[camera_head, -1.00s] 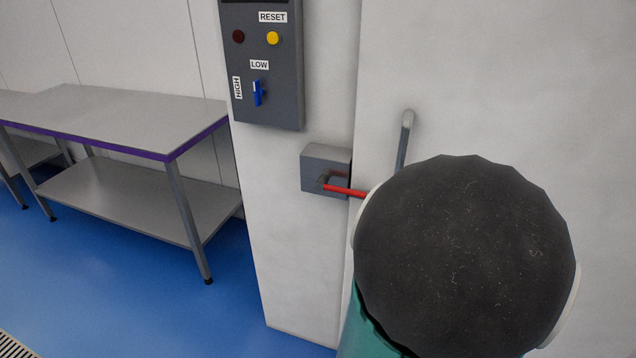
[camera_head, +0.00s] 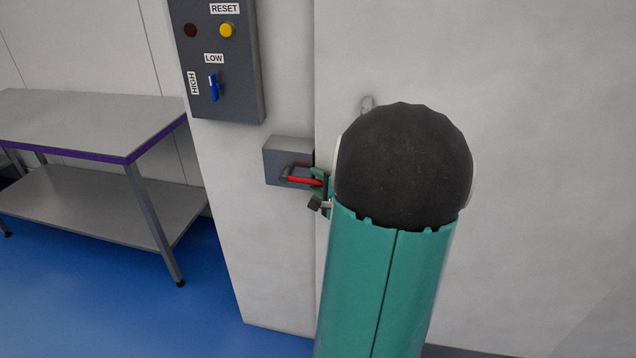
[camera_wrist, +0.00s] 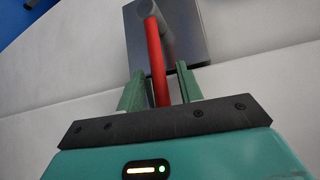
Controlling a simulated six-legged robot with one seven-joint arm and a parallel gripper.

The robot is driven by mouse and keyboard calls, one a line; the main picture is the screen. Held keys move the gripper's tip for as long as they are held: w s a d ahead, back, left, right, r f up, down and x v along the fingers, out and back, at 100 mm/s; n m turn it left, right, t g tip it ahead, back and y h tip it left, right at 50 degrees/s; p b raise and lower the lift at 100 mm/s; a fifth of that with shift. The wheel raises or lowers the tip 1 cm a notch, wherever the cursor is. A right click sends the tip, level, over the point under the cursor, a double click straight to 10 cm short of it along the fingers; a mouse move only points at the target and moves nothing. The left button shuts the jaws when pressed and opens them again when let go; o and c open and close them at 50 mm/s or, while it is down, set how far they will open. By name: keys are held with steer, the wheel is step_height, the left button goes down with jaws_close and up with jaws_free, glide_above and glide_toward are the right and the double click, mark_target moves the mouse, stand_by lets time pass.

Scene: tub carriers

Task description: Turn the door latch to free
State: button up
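The door latch is a grey box (camera_head: 287,160) on the wall post beside the door, with a red lever (camera_head: 304,181) pointing right towards the door. In the wrist view the red lever (camera_wrist: 156,62) runs from a grey round pivot (camera_wrist: 150,12) down between my fingers. My gripper (camera_wrist: 160,72) is open around the lever, with a gap showing on each side of it. In the head view my gripper (camera_head: 318,188) shows small at the lever's right end, and my arm hides part of it.
A control box (camera_head: 218,65) with a blue switch and two round buttons hangs above left of the latch. A metal bench (camera_head: 85,125) stands at the left. Blue floor between is clear.

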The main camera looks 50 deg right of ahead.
jaws_close()
